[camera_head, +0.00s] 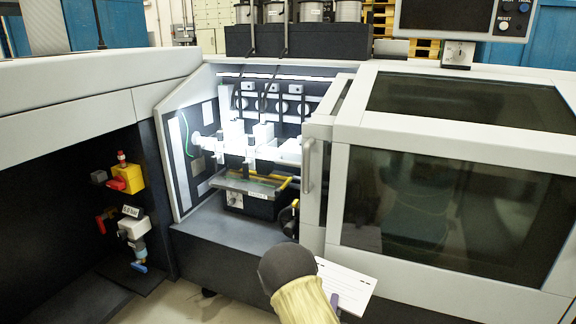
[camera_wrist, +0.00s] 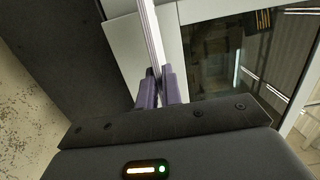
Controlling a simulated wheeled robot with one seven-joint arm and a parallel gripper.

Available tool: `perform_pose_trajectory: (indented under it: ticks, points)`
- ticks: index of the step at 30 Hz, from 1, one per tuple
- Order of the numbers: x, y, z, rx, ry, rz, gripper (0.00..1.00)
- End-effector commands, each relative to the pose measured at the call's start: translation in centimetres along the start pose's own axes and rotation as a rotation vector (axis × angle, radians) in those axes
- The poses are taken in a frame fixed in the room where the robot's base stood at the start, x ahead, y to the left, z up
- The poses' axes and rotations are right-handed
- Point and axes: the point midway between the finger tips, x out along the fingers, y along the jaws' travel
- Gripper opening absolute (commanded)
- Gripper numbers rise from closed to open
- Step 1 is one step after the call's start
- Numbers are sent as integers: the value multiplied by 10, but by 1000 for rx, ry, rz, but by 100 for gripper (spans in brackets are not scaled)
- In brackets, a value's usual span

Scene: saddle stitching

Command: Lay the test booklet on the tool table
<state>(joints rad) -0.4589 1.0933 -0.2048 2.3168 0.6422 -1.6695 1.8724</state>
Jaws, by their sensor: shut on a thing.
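The test booklet (camera_head: 348,285) is a thin white sheet-like booklet with a few dark marks, seen at the bottom middle of the head view. My gripper (camera_head: 334,300) is shut on its near edge and holds it in front of the machine. In the wrist view my gripper's two purple fingers (camera_wrist: 157,88) close on the booklet (camera_wrist: 151,35), which shows edge-on as a white strip running upward. I cannot make out the tool table in either view.
The stitching machine's lit bay (camera_head: 255,150) stands open at the middle, with a grey ledge (camera_head: 215,240) in front. A closed windowed guard (camera_head: 430,195) with a handle is at right. Bare floor (camera_head: 200,312) shows below.

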Motion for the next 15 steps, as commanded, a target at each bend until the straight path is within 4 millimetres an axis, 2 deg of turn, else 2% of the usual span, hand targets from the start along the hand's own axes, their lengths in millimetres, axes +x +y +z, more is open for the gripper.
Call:
perform_pose_trajectory:
  ticks: [1,4,6,15]
  points:
    - [1,4,-12,-4,8,2,0]
    - [2,10,-32,-4,18,2,0]
    - [0,0,-28,0,15,0,0]
    - [-6,-23,-28,-1,33,0,0]
